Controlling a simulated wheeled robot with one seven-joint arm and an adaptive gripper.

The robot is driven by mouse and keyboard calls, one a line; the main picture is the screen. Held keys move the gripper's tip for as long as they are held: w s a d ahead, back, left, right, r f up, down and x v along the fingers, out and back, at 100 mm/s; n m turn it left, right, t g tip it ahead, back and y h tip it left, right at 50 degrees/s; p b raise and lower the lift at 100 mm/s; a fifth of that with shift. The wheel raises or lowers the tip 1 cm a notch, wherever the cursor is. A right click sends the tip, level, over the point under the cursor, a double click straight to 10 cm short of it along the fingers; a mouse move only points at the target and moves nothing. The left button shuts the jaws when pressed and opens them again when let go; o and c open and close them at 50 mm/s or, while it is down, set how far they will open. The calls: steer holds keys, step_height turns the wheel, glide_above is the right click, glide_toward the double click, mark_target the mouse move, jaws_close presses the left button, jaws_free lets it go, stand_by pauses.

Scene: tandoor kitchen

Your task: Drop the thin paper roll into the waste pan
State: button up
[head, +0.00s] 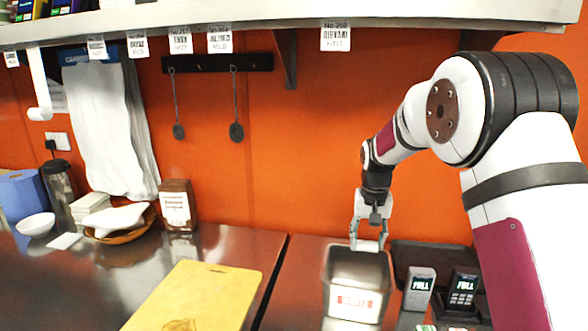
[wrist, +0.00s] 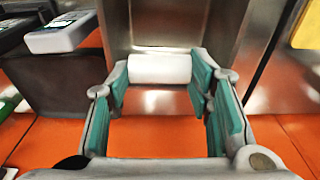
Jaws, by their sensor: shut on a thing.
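The waste pan (head: 343,299) is a deep metal bin with a red-and-white label on its front, standing at the right of the counter. My gripper (head: 368,246) points down over the back part of its opening. In the wrist view, my gripper (wrist: 158,76) is shut on the thin paper roll (wrist: 160,68), a short white cylinder lying crosswise between the green-padded fingers. The pan's metal inside (wrist: 148,20) shows behind the roll.
A yellow cutting board (head: 205,290) lies left of the pan. A card terminal (head: 462,289) and a light box (head: 419,287) stand to the right. The orange wall (head: 290,150) is close behind, and a shelf (head: 270,22) runs above.

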steer(key=shift+f, duration=1.3)
steer(key=o, duration=0.9)
steer(key=shift+r, duration=0.1)
steer(key=r, duration=0.4)
steer(key=s+r, duration=0.1)
steer(key=r, duration=0.6)
steer(key=shift+s+a+r, duration=0.1)
steer(key=shift+s+r, duration=0.1)
steer(key=shift+r, duration=0.2)
